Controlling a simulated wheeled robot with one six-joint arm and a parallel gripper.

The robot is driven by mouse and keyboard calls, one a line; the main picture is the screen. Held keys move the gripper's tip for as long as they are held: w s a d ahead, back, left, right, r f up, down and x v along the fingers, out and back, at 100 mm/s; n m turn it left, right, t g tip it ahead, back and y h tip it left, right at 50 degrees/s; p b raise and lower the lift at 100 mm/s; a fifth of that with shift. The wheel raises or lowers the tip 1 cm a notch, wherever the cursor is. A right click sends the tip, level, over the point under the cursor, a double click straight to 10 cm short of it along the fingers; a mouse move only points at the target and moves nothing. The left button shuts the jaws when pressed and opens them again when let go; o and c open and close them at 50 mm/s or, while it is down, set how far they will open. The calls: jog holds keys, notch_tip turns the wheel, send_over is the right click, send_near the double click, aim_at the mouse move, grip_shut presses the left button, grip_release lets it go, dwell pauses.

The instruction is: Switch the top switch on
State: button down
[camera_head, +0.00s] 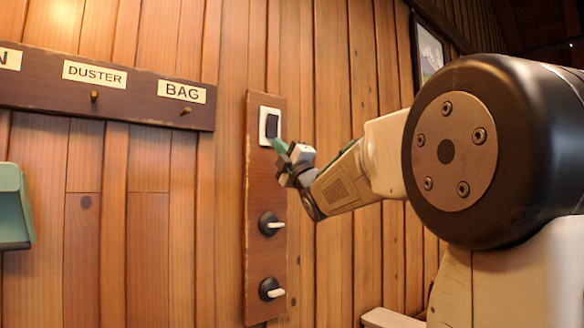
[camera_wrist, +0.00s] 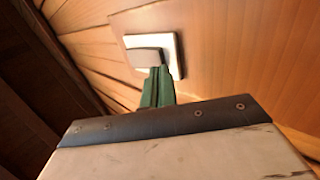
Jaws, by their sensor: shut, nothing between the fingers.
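The top switch (camera_head: 270,125) is a dark rocker in a white frame at the top of a brown wooden panel (camera_head: 257,200) on the wall. It also shows in the wrist view as a grey rocker (camera_wrist: 147,58) in a white plate. My gripper (camera_head: 279,146) has green fingers and is shut and empty. Its tips are at the lower part of the switch in both views. In the wrist view the fingertips (camera_wrist: 160,72) overlap the rocker's lower right edge. I cannot tell whether they touch it.
Two black round switches with white levers, one in the middle (camera_head: 270,224) and one at the bottom (camera_head: 271,289), sit lower on the panel. A dark peg rail (camera_head: 130,112) with labels is to the left. A teal object (camera_head: 12,205) is at the far left. A framed picture (camera_head: 430,52) hangs at upper right.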

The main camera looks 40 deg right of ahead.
jog(key=w+f+v, duration=0.1)
jog(key=v, duration=1.1)
jog(key=shift+f, duration=0.45)
jog(key=shift+w, duration=0.2)
jog(key=w+d+f+m+g+h, duration=0.2)
jog(key=d+f+m+g+h, duration=0.45)
jog(key=f+m, duration=0.35)
jog(key=s+a+f+m+g, duration=0.1)
jog(key=s+f+m+g, duration=0.1)
jog(key=f+m+g, duration=0.3)
jog(key=s+a+f+m+g, duration=0.1)
jog(key=s+a+f+g, duration=0.15)
jog(key=f, duration=0.45)
jog(key=s+a+f+m+g+y, duration=0.3)
jog(key=s+a+f+g, duration=0.3)
jog(key=s+a+f, duration=0.3)
jog(key=s+a+f+g+y, duration=0.1)
jog(key=s+a+g, duration=0.1)
jog(key=s+a, duration=0.5)
jog(key=s+a+f+n+g+y, duration=0.1)
jog(key=s+a+f+g+y, duration=0.1)
jog(key=s+a, duration=0.6)
jog(key=shift+s+g, duration=0.15)
jog(key=shift+g, duration=0.25)
